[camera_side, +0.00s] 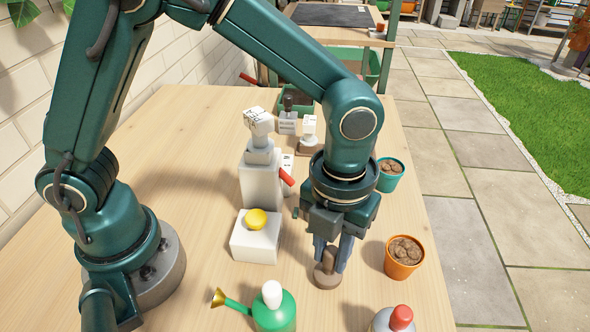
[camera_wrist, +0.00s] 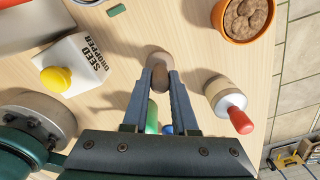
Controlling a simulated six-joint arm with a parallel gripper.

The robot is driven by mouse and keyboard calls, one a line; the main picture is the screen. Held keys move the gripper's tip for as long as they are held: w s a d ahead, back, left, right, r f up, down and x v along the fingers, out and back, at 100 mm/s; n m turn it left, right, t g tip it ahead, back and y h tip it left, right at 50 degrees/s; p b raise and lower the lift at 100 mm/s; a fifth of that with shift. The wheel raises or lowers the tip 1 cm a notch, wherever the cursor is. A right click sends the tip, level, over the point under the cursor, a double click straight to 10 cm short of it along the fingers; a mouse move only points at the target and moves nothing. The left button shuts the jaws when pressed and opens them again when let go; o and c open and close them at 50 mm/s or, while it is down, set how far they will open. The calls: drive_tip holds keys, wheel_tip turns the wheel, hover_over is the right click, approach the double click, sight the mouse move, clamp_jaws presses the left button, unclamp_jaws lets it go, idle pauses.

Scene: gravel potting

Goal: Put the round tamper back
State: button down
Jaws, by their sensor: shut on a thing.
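The round tamper (camera_side: 327,278) has a brown round foot and stands roughly upright between my fingers. My gripper (camera_side: 331,256) points down and is shut on its handle, which the fingers partly hide. In the wrist view, my gripper (camera_wrist: 160,82) closes around the brown handle, with the paler tamper foot (camera_wrist: 159,56) beyond the fingertips. The foot is at or just above the wooden table; I cannot tell if it touches.
A white seed dropper (camera_side: 255,240) with a yellow button stands left of my gripper. An orange pot (camera_side: 403,258) is to the right, a teal pot (camera_side: 390,176) behind it. A green bottle (camera_side: 275,309) and a red-capped shaker (camera_side: 394,320) stand in front. Several tools stand behind.

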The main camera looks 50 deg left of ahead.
sight(332, 250)
drive_tip(key=shift+f, duration=0.35)
drive_tip(key=shift+f, duration=0.1)
drive_tip(key=c, duration=0.7)
unclamp_jaws()
wheel_tip(332, 250, up, 12)
